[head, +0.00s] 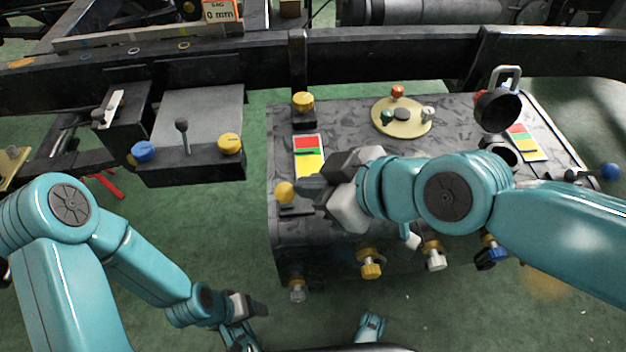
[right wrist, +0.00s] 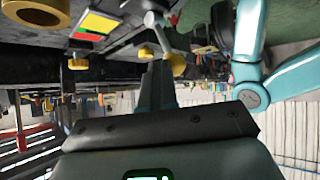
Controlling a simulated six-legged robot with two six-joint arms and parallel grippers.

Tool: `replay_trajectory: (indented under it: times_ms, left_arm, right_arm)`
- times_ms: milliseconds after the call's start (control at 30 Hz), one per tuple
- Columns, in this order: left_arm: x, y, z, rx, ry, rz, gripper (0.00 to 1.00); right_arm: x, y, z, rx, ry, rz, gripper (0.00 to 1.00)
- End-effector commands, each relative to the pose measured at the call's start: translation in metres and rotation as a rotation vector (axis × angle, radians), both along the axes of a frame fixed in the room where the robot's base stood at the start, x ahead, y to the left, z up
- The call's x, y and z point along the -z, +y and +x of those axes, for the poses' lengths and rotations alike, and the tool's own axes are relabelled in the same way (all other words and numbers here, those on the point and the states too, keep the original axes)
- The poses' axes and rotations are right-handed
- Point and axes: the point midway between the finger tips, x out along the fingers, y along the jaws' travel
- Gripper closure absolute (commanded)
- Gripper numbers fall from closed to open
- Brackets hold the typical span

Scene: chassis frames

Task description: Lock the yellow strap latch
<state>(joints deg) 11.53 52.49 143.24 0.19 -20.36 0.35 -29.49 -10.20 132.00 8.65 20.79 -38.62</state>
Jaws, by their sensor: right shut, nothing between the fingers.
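Several yellow-topped parts show, and I cannot tell for sure which is the strap latch. A yellow round knob (head: 285,192) stands on a small black base at the left edge of the dark box. Another yellow knob (head: 303,101) sits on a black block at the box's back left corner. My right gripper (head: 312,188) is shut and empty, its tip just right of the nearer yellow knob; whether they touch is unclear. The right wrist view shows the shut fingers (right wrist: 156,86) below a yellow knob (right wrist: 178,65) on a pale lever. My left gripper (head: 248,307) hangs low left, its opening unclear.
The dark box (head: 340,240) carries a red-yellow card (head: 308,155), a round tan plate (head: 403,117) with small knobs and a black cup-like part (head: 497,110). Valves line its front. A grey panel (head: 200,118) stands left. Green floor is clear between.

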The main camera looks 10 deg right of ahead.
Motion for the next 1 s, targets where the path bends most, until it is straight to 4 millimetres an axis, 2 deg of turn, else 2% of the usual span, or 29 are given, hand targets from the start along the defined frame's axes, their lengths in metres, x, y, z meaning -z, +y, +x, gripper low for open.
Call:
replay_trajectory:
  times_ms: [167,500,1000]
  left_arm:
    - [-0.001,0.0,0.0,0.001,0.0,0.0,0.31]
    - [-0.013,0.0,0.0,0.001,0.0,0.0,0.31]
    - [-0.013,-0.003,-0.003,0.011,0.004,-0.002,0.31]
  right_arm:
    - [0.001,0.001,0.001,-0.003,0.007,-0.005,1.0]
    - [-0.015,0.0,0.002,-0.001,0.003,-0.003,1.0]
    - [-0.018,0.0,0.003,0.0,0.002,-0.001,1.0]
